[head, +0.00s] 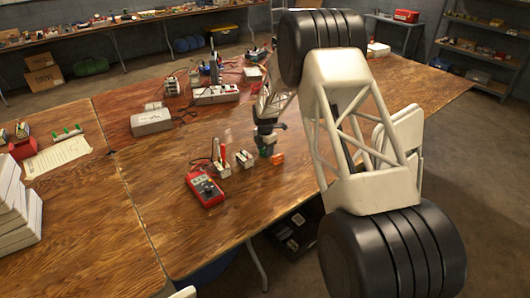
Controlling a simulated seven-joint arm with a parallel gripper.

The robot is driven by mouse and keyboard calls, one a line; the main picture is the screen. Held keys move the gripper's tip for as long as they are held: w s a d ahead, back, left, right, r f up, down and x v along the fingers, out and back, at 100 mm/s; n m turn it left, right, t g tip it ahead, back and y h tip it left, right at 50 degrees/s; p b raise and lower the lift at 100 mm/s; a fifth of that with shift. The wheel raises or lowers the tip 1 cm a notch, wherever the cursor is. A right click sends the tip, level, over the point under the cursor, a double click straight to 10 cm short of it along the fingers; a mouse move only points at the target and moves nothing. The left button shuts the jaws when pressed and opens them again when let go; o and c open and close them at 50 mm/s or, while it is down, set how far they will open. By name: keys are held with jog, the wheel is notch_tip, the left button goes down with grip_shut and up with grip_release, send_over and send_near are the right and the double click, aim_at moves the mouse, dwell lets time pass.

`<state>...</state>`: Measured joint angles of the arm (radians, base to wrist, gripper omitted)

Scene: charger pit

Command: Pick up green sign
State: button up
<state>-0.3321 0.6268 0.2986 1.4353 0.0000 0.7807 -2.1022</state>
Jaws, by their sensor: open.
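A small green piece (268,150), which may be the green sign, is on the wooden table (165,205) right below my gripper (265,142). Its shape and any lettering are too small to make out. My gripper points down over it and is open. The fingertips are tiny here, and I cannot tell whether they touch the green piece or stand around it. My arm covers the table to the right.
An orange block (278,158) lies beside the green piece. To the left are a small block (244,159), a holder with red-handled items (222,165) and a red multimeter (205,188). A white box (152,121) and power strip (216,94) lie farther back.

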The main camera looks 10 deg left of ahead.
dwell(0.4)
grip_shut()
jog(key=shift+r, duration=0.15)
jog(key=shift+r, duration=4.85)
